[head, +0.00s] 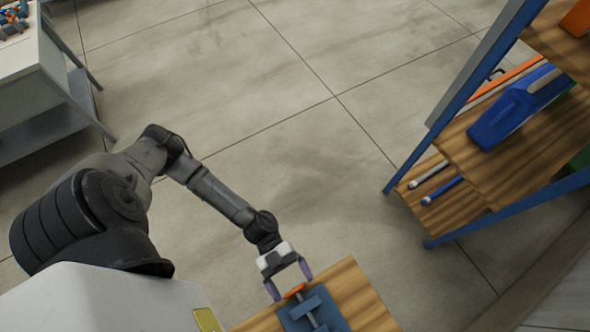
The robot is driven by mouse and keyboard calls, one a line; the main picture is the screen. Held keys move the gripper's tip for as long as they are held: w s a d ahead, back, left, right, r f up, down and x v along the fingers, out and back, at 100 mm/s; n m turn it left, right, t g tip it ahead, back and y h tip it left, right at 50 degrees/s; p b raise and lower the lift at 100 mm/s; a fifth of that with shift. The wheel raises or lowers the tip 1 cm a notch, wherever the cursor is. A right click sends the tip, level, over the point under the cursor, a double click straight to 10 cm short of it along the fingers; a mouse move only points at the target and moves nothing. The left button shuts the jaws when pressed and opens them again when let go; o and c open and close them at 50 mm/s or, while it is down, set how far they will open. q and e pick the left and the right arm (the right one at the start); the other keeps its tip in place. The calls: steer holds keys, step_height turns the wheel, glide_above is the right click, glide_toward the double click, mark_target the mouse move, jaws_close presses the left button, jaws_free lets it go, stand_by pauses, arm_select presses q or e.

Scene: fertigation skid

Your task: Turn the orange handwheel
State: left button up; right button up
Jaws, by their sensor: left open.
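A small orange part (294,290), which looks like the handwheel, shows at the upper end of a blue fixture (330,314) with a grey rod. The fixture is on a wooden top (357,290) at the bottom of the head view. My left gripper (289,281) is open, with its two purple-grey fingertips to either side of the orange part as seen from above. I cannot tell whether the fingers touch it or are above it. Much of the wheel's shape is too small to make out. My right gripper is not in view.
A blue-framed wooden shelf (480,153) on the right holds a blue case (508,112) and blue and white rod-like tools. A grey workbench (30,75) stands at the upper left. The concrete floor (270,90) between them is clear.

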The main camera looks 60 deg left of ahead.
arm_select(q)
steer(key=a, duration=1.1)
steer(key=shift+w+a+b, duration=0.35)
steer(key=shift+w+b, duration=0.05)
steer(key=shift+b, duration=0.05)
